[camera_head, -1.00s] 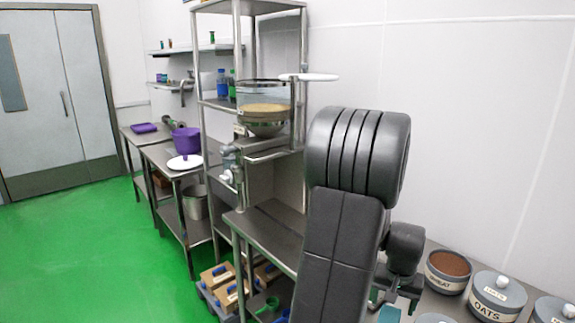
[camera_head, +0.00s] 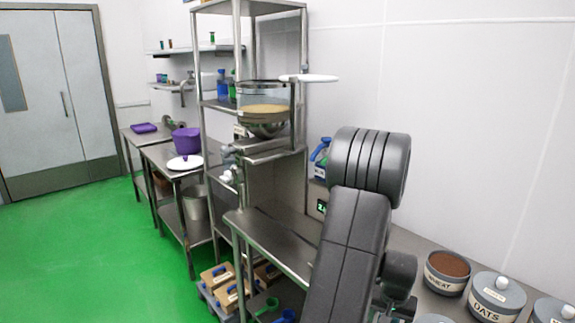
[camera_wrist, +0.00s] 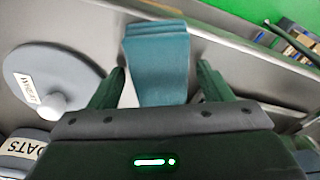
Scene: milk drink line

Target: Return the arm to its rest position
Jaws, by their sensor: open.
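My arm (camera_head: 350,240) rises in the right half of the head view, its dark links folded over the bench. My gripper (camera_wrist: 160,85) shows in the wrist view with its two green fingers spread apart. A teal block-like thing (camera_wrist: 158,60) shows between and beyond the fingers; I see no finger touching it. The gripper itself is hidden behind my arm in the head view.
The wheat pot (camera_head: 446,272) and oats pot (camera_head: 496,296) stand on the bench at the lower right. A grey lid (camera_wrist: 50,80) lies left of my gripper. A steel rack with a glass hopper (camera_head: 265,108) stands left of my arm. Green floor (camera_head: 90,240) is clear.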

